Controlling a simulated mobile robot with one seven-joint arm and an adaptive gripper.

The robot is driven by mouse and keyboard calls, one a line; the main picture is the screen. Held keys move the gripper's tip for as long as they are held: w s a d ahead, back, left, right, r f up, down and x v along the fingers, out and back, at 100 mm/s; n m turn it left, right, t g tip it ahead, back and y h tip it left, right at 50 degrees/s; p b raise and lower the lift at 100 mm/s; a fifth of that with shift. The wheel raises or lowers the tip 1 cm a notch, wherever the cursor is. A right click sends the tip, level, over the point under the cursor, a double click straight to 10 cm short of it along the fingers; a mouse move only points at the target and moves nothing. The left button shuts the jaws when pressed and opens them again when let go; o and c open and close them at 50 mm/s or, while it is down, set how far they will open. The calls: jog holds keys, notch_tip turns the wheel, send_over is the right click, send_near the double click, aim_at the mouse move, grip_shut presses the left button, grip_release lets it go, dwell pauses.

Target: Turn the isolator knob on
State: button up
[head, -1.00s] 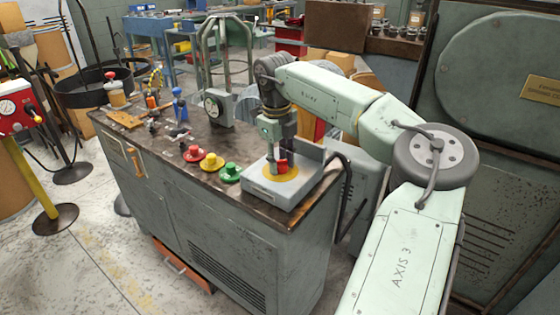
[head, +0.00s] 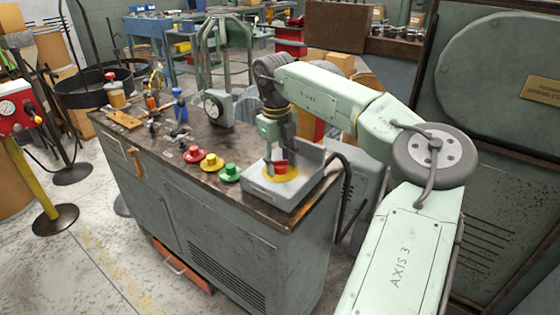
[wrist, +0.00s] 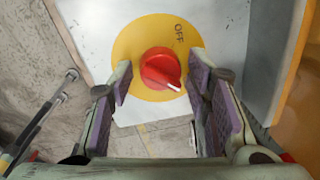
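The isolator knob (wrist: 160,68) is red with a white pointer mark and sits on a round yellow plate (wrist: 128,47). The word OFF is printed at the plate's upper right; the white mark points to the lower right, away from it. My gripper (wrist: 160,78) is open, with one purple-padded finger on each side of the knob and visible gaps to it. In the head view my gripper (head: 282,158) points down over the knob (head: 280,168), on the grey isolator box (head: 272,193) at the bench's right corner. The fingers partly hide the knob there.
Red, yellow and green buttons (head: 212,163) stand left of the box on the bench top. A dial gauge (head: 214,107) is behind them. A black cable hangs by the bench's right end.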

aim_at(278, 166)
jog(key=shift+o, duration=0.4)
jog(key=shift+r, duration=0.15)
notch_tip(278, 166, up, 12)
jog(key=shift+s+a, duration=0.25)
jog(key=shift+a, duration=0.15)
